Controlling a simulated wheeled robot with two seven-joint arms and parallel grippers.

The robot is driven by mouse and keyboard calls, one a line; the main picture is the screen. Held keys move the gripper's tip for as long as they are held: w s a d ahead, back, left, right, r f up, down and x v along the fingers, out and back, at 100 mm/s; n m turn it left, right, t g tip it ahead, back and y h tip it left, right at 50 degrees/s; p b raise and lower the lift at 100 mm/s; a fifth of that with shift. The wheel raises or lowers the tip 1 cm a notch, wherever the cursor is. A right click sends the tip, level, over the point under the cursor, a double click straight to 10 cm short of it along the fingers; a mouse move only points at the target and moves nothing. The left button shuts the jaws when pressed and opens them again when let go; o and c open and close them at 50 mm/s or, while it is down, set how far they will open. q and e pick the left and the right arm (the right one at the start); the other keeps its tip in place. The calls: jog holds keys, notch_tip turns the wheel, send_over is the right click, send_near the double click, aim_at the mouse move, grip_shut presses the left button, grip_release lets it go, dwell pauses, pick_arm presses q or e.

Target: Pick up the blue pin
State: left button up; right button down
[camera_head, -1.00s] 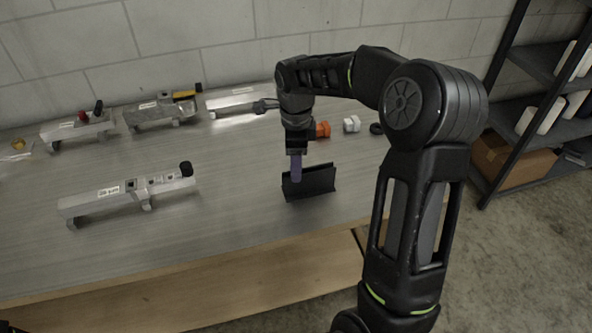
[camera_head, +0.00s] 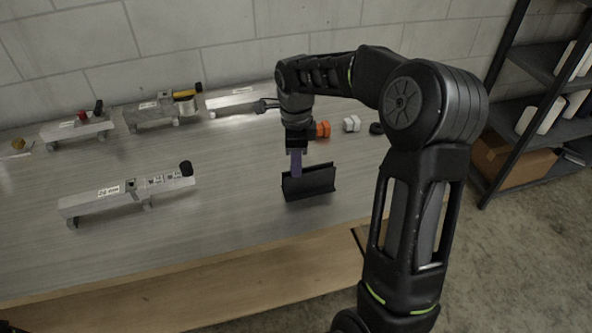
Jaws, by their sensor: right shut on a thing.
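The blue pin (camera_head: 297,164) looks dull purple-blue and hangs upright below my right gripper (camera_head: 297,151). My right gripper is shut on the pin's upper part, which the fingers hide. The pin's lower end is in front of or just at a black V-shaped holder (camera_head: 309,183) on the table; I cannot tell whether they touch. My left gripper is not in view.
Aluminium trailers stand on the grey table (camera_head: 230,215): one at the front left (camera_head: 130,195), others along the back (camera_head: 78,127), (camera_head: 163,108), (camera_head: 242,98). An orange nut (camera_head: 322,129), a white nut (camera_head: 351,124) and a black ring (camera_head: 376,128) lie behind the holder. The front middle is clear.

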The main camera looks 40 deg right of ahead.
jog(key=shift+r, duration=0.1)
notch_tip(320, 180, up, 10)
jog(key=b, duration=0.1)
dwell(0.5)
dwell(0.8)
